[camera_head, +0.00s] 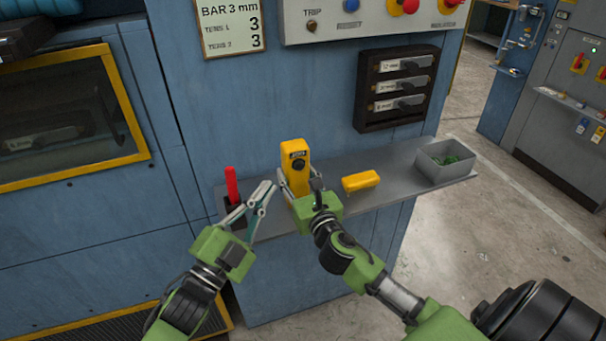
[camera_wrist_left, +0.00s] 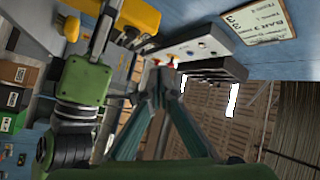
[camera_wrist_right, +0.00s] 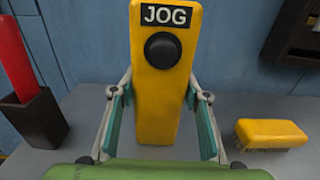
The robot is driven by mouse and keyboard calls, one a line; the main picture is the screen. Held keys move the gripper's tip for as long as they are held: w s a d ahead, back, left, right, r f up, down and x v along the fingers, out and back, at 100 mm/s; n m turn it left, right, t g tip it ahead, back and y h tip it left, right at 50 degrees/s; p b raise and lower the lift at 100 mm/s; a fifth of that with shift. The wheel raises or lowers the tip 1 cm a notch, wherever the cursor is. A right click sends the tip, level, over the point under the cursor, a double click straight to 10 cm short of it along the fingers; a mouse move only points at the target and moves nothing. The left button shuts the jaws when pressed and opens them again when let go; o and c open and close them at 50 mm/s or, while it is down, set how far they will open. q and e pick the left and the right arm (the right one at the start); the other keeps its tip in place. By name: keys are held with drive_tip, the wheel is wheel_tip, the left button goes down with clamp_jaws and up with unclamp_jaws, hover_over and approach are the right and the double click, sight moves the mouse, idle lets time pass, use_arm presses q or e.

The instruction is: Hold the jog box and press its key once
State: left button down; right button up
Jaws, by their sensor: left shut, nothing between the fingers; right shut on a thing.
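The yellow jog box (camera_head: 296,160) stands upright on the grey shelf, with a JOG label and a round black key (camera_head: 298,165) on its upper front. In the right wrist view the jog box (camera_wrist_right: 160,95) fills the middle, and its key (camera_wrist_right: 163,50) is uncovered. My right gripper (camera_head: 297,187) is shut on the lower part of the box, one finger on each side. My left gripper (camera_head: 266,188) is shut and empty, just left of the box and apart from the key. In the left wrist view its fingertips (camera_wrist_left: 168,75) meet.
A red-handled thing (camera_head: 232,186) stands in a dark holder at the shelf's left. A yellow block (camera_head: 361,181) lies right of the box, and a grey bin (camera_head: 445,162) with green pieces sits at the right end. A dark rack (camera_head: 396,86) hangs above the shelf (camera_head: 400,180).

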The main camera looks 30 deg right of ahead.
sight(299, 166)
drive_tip(key=shift+f, duration=0.15)
use_arm(q)
wheel_tip(299, 166, down, 3)
drive_tip(key=m+g+y, duration=0.1)
drive_tip(key=m, duration=0.3)
drive_tip(key=m+g+y, duration=0.1)
drive_tip(key=m, duration=0.3)
drive_tip(key=shift+r+m+g, duration=0.1)
drive_tip(key=shift+m+g, duration=0.2)
drive_tip(key=shift+g, duration=0.1)
drive_tip(key=shift+d, duration=0.1)
drive_tip(key=x, duration=1)
